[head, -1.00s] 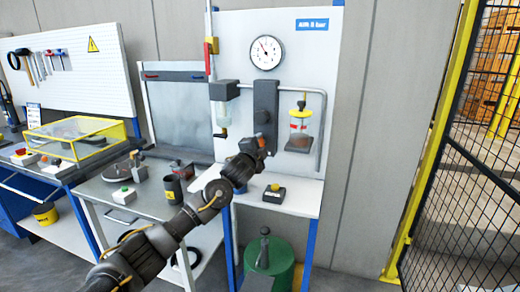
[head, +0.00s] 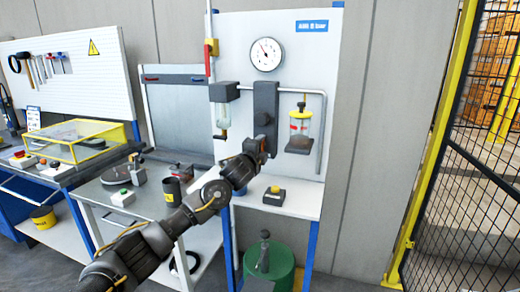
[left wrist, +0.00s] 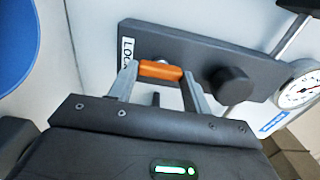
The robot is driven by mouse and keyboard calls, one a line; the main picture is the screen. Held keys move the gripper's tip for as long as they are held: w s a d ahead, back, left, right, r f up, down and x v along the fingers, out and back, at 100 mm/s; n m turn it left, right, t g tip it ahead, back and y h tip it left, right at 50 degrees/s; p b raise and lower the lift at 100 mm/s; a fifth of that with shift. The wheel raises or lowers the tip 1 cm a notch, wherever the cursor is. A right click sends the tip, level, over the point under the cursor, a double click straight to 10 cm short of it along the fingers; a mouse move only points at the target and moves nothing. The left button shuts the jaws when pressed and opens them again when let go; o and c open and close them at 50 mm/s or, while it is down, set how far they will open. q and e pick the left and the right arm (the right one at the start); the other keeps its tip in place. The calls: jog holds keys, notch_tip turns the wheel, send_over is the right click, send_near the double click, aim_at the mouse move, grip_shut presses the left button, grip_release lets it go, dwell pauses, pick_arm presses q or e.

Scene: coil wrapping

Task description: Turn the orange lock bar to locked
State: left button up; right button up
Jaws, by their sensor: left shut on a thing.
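The orange lock bar (left wrist: 161,70) shows in the left wrist view, on a dark grey plate (left wrist: 190,52) fixed to a pale panel. It spans the space between my left gripper's two fingers (left wrist: 160,82), and the gripper is shut on it. A white label, partly readable as "LO", sits on the plate beside the bar. In the head view my left gripper (head: 263,148) is at the lower part of the dark grey block (head: 265,100) on the panel. The bar is hidden there behind the gripper. My right gripper is not seen.
A round gauge (head: 266,54) is above the block, with a glass bowl (head: 300,125) to its right. A black cup (head: 172,190) is on the bench at left. A yellow-framed fence (head: 425,170) is at right.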

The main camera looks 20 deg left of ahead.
pick_arm(q)
jog(key=o, duration=1)
jog(key=shift+s, duration=0.1)
jog(key=s+b, duration=0.1)
jog(key=s, duration=0.6)
jog(key=s+b, duration=0.1)
jog(key=s, duration=0.2)
jog(key=shift+s+a+b, duration=0.3)
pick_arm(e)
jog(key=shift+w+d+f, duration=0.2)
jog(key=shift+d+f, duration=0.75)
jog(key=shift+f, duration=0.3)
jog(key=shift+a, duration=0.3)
pick_arm(q)
jog(key=shift+f, duration=0.1)
